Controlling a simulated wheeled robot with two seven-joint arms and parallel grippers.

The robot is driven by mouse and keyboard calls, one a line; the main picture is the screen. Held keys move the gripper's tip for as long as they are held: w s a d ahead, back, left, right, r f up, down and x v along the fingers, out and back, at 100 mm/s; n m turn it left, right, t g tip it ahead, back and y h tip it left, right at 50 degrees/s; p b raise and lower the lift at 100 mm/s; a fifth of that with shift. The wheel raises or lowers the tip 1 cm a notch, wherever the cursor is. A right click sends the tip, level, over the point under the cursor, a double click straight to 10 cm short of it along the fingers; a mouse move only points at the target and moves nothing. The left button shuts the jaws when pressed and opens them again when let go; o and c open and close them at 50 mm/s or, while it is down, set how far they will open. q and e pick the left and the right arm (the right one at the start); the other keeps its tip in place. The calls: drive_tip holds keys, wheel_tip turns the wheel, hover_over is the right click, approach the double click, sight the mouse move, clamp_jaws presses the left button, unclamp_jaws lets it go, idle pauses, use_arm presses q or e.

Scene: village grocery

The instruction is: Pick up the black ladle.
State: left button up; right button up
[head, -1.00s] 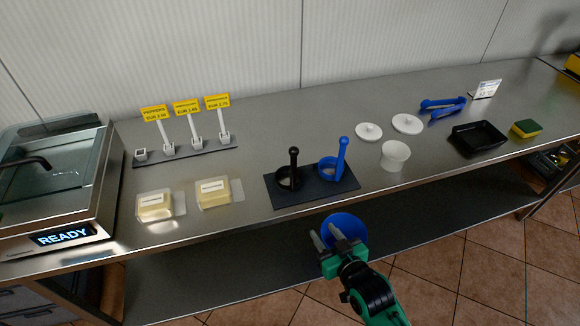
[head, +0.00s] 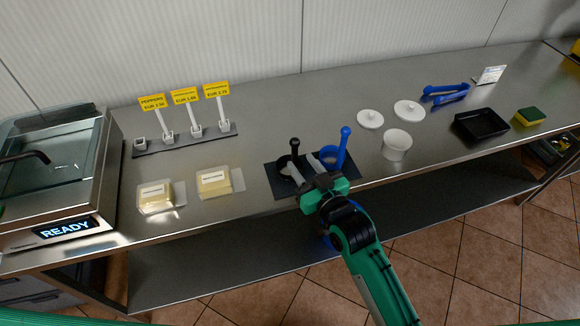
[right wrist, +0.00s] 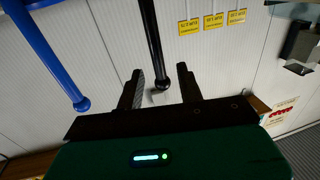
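The black ladle (head: 294,149) stands with its handle upright on a dark mat (head: 286,190) on the counter. Its bowl is partly covered by my right gripper (head: 301,161). In the right wrist view, its black handle (right wrist: 152,35) comes down from the top, and its round knob appears between the two fingers of my right gripper (right wrist: 160,72). The fingers are spread, with a gap on both sides of the knob. The blue ladle (head: 343,147) stands just right on the same mat, its blue handle (right wrist: 45,50) left in the wrist view. My left gripper is not in view.
A white cup (head: 397,147) and two white lids (head: 370,119) stand to the right. Two butter-like packs (head: 214,182) lie left of the mat. Price signs (head: 185,96) stand behind on a dark strip. A scale (head: 62,180) fills the left end.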

sight(296, 153)
drive_tip(key=shift+w+a+r, duration=0.15)
drive_tip(key=shift+w+r, duration=0.05)
drive_tip(key=shift+w, duration=0.1)
drive_tip(key=p+x, duration=0.1)
drive_tip(key=x, duration=0.2)
drive_tip(key=shift+w+r+p, duration=0.15)
drive_tip(key=shift+w+p, duration=0.15)
drive_tip(key=shift+p, duration=0.1)
drive_tip(key=shift+w+a, duration=0.3)
drive_tip(key=shift+w, duration=0.1)
clamp_jaws()
